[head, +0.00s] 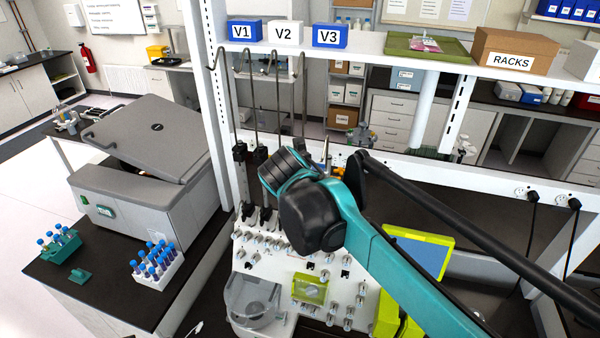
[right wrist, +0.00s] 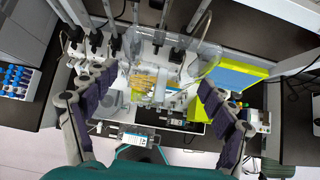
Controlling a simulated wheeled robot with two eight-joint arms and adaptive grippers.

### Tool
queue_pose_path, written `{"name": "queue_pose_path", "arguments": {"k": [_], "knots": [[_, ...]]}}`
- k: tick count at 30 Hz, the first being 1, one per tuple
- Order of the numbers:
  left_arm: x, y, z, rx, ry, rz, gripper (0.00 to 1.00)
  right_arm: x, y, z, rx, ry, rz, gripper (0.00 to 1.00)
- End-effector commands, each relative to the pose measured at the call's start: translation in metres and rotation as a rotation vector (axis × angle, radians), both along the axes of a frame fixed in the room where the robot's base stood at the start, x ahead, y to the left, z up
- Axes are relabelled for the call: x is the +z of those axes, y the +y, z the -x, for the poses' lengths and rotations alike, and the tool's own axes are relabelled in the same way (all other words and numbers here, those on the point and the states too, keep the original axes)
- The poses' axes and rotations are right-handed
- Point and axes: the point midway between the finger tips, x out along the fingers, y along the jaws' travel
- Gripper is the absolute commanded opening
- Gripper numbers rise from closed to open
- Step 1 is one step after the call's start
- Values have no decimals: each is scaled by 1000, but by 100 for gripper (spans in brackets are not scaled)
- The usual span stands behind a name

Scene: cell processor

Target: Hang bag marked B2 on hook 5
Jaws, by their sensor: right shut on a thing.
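In the right wrist view, my right gripper (right wrist: 162,88) has its two dark-padded fingers set wide apart, shut on the sides of a clear bag (right wrist: 193,62). The bag is see-through and hard to separate from the machine behind it; no B2 mark is readable. In the head view my right arm's black wrist hides the gripper and bag. Several thin metal hook rods stand under the shelf, such as one at the left (head: 222,60) and one further right (head: 277,75); no hook numbers are readable. My left gripper is not in view.
The white cell processor (head: 245,252) with many knobs stands below the hooks, with a yellow-green framed screen (head: 443,262) at right. A shelf (head: 370,44) above carries V1, V2 and V3 boxes. A grey centrifuge (head: 140,205) and tube racks (head: 160,272) stand left.

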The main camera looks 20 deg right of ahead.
Motion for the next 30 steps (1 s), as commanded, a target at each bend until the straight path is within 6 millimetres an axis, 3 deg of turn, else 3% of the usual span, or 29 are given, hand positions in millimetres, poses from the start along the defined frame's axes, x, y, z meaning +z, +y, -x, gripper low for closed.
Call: {"name": "queue_pose_path", "arguments": {"k": [8,30], "knots": [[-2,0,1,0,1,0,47,-1,-5,-6,-3,-19,15,49],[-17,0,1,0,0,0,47,-9,-47,-61,-4,-18,13,49]]}}
